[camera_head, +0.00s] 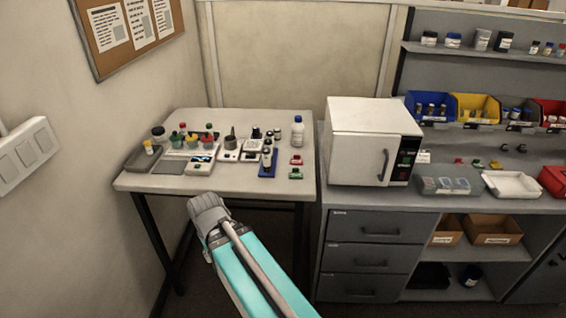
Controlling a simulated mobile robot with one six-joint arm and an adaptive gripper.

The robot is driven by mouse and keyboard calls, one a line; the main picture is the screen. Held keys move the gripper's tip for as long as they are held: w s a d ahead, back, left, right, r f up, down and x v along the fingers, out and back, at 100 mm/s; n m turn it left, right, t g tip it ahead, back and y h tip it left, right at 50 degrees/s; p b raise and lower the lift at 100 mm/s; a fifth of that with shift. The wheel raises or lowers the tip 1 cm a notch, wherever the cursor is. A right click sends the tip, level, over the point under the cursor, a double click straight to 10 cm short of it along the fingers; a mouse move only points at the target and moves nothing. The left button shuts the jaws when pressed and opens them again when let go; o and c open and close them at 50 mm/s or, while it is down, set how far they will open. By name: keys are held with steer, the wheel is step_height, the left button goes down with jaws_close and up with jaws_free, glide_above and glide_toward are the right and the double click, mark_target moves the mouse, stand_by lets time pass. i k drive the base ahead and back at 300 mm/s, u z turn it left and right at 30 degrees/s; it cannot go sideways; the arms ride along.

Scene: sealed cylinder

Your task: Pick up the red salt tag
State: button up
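A small red tag-like piece (296,160) lies near the right edge of the light-topped table (150,182). A green piece of similar shape (296,174) lies just in front of it. Another small red piece (459,160) is on the grey bench at the right. Any lettering is too small to read, so I cannot tell which red piece is the salt tag. My arm reaches up from the bottom, and its grey ribbed end (208,212) shows in front of the table's front edge, apart from both red pieces. No fingertips can be made out.
A white oven-like box (366,140) stands on the bench (400,198) to the right.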

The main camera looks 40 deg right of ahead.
mark_target(296, 160)
steer(key=u, duration=0.9)
steer(key=i, duration=0.45)
steer(key=z, duration=2.2)
